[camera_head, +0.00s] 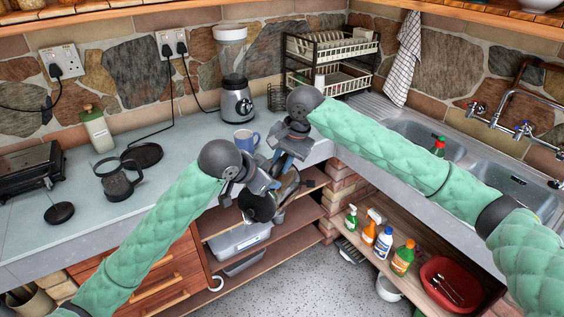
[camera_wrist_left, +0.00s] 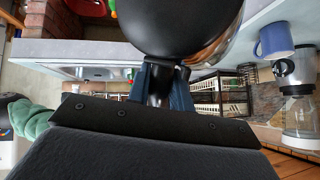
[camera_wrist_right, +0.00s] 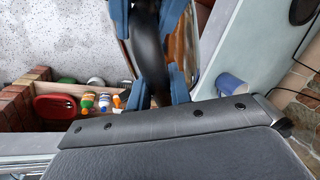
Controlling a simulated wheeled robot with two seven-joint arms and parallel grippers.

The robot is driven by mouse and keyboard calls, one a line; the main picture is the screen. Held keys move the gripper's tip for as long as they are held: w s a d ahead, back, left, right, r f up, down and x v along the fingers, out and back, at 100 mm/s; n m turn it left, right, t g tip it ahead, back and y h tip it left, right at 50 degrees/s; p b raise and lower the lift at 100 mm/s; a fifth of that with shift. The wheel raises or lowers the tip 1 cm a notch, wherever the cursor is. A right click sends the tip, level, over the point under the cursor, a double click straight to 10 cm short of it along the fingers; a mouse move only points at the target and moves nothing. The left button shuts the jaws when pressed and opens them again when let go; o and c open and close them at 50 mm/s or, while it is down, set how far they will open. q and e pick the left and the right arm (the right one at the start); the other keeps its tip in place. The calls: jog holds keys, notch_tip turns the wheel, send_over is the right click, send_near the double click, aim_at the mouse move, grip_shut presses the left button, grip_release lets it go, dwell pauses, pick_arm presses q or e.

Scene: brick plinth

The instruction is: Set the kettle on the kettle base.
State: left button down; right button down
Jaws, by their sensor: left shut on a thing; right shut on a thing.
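The kettle (camera_head: 258,207), black with shiny steel, is held in the air just off the counter's front edge, and it looks tilted. My left gripper (camera_wrist_left: 160,88) is shut on a black part of the kettle; which part is unclear. My right gripper (camera_wrist_right: 155,75) is shut on the kettle's black handle, with steel body behind it. In the head view the grippers and wrists partly hide the kettle. The kettle base (camera_head: 143,155), a flat black disc with a cord to the wall socket, lies on the counter at left, apart from the kettle and with nothing on it.
A blue mug (camera_head: 246,140) and a blender (camera_head: 236,95) stand behind the grippers. Counter between base and mug is mostly clear. Open shelves (camera_head: 275,240) lie below the kettle.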

pick_arm(q)
jog(key=c, duration=1.5)
grip_release()
jog(key=shift+s+d, duration=0.1)
jog(key=shift+d, duration=0.05)
pick_arm(e)
jog(key=shift+a+r, duration=0.15)
jog(key=shift+r, duration=0.05)
pick_arm(q)
jog(key=o, duration=0.3)
jog(key=shift+o, duration=0.2)
